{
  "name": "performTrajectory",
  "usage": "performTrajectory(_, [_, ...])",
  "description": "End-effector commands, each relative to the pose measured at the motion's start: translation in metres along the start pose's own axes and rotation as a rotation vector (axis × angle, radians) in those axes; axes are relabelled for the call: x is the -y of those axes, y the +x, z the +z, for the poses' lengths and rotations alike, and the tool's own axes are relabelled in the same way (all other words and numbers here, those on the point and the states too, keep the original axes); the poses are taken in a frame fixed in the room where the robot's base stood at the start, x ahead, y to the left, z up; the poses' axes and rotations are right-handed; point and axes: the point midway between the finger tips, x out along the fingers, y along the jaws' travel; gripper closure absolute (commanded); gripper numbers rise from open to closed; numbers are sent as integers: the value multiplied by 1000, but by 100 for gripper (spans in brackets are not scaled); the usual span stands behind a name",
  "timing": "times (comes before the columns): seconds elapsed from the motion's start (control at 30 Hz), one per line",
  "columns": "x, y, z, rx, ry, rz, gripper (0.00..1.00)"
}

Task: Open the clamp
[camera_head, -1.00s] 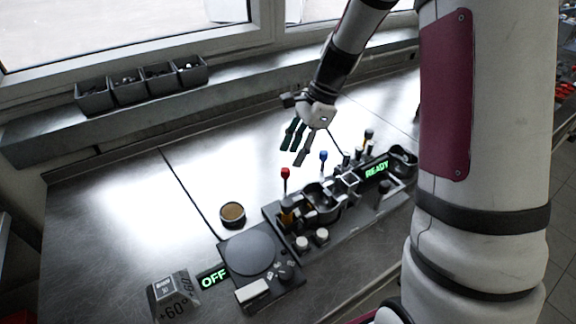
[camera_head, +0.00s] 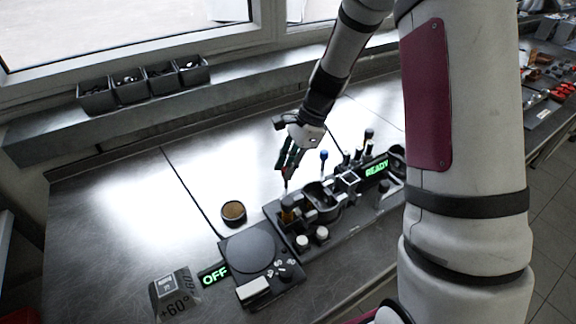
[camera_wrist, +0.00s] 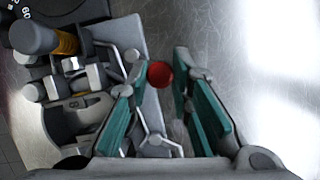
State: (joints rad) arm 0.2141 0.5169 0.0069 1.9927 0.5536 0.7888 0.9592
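The clamp's red ball knob (camera_wrist: 159,74) sits between the fingertips of my gripper (camera_wrist: 160,72) in the wrist view. The gripper is open, with teal pads on both sides of the knob. The knob appears very close to the left finger, and I cannot tell whether they touch. The fixture (camera_head: 330,226) is a dark block on the bench, with an amber-ringed post (camera_head: 287,216) near the knob's lever.
A blue-knobbed lever (camera_head: 323,155) and several black-topped posts stand right of my gripper. A green READY display (camera_head: 376,169) is at the fixture's right. A dark round plate (camera_head: 248,251), an OFF display (camera_head: 214,275) and a brown-filled cup (camera_head: 233,211) are left.

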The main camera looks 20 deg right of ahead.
Motion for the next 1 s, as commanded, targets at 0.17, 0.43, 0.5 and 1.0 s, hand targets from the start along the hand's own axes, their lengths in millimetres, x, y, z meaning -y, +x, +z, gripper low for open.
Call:
performTrajectory(0.17, [0,0,0,0,-6,2,100])
performTrajectory(0.43, [3,2,3,0,-88,37,100])
performTrajectory(0.5, [5,3,5,-1,-131,53,100])
performTrajectory(1.0, [9,11,24,0,-552,228,100])
